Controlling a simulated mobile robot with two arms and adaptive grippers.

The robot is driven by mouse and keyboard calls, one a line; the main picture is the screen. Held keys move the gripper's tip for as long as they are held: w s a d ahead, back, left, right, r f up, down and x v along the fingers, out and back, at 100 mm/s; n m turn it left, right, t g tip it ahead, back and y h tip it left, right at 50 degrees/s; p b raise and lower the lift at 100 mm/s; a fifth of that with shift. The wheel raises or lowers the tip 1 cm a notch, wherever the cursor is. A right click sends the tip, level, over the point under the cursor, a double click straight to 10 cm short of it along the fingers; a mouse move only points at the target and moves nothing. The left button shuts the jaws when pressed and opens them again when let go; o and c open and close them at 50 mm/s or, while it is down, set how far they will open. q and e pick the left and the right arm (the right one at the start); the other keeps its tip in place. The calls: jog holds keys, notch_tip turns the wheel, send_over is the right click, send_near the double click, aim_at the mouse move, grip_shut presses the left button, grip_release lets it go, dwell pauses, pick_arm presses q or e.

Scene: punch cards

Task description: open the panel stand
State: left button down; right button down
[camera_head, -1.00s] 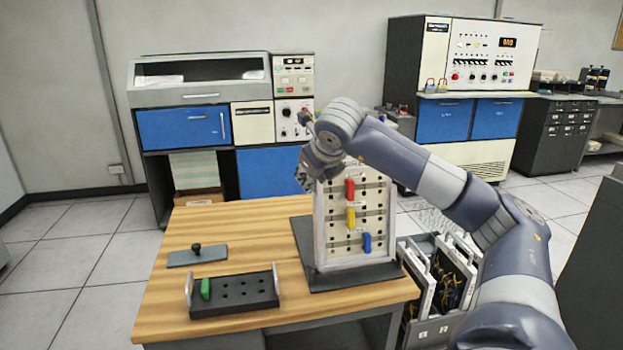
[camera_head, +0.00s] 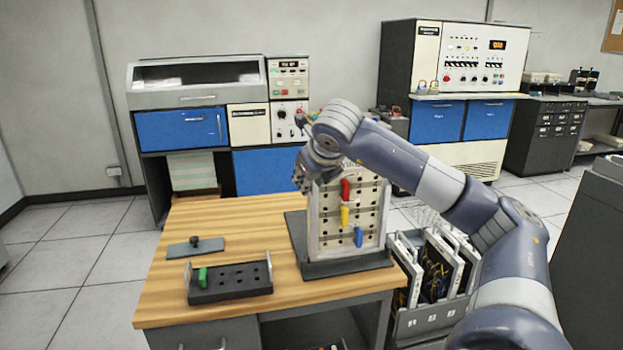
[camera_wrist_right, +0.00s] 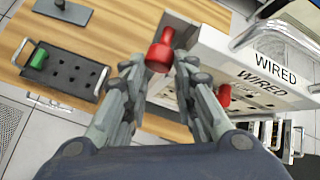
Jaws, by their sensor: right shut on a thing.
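The panel stand (camera_head: 313,225) stands upright on a dark base plate at the right of the wooden table. Its pale front, with rows of holes, carries a red peg (camera_head: 345,190), a yellow peg (camera_head: 344,215) and a blue peg (camera_head: 358,237). My right gripper (camera_head: 301,180) is at the stand's upper left edge. In the right wrist view, my right gripper (camera_wrist_right: 159,66) is shut on a red knob (camera_wrist_right: 160,52) beside the stand's top (camera_wrist_right: 225,65). The fingers hide where the knob joins the stand. My left gripper is not in view.
A black tray (camera_head: 233,292) with a green peg (camera_head: 203,275) and a grey plate with a black knob (camera_head: 194,244) lie on the table's left. A bin of wired panels (camera_head: 410,325) stands right of the table. The table's left front (camera_head: 165,305) is clear.

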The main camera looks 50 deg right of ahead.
jog(key=shift+a+f, duration=0.35)
jog(key=shift+f, duration=0.45)
jog(key=c, duration=1.3)
grip_release()
jog(key=shift+w, duration=0.1)
jog(key=shift+c, duration=0.2)
jog(key=shift+w, duration=0.25)
jog(key=shift+d+r, duration=0.1)
jog(key=v, duration=0.8)
jog(key=shift+d+r, duration=0.1)
jog(key=shift+d, duration=0.05)
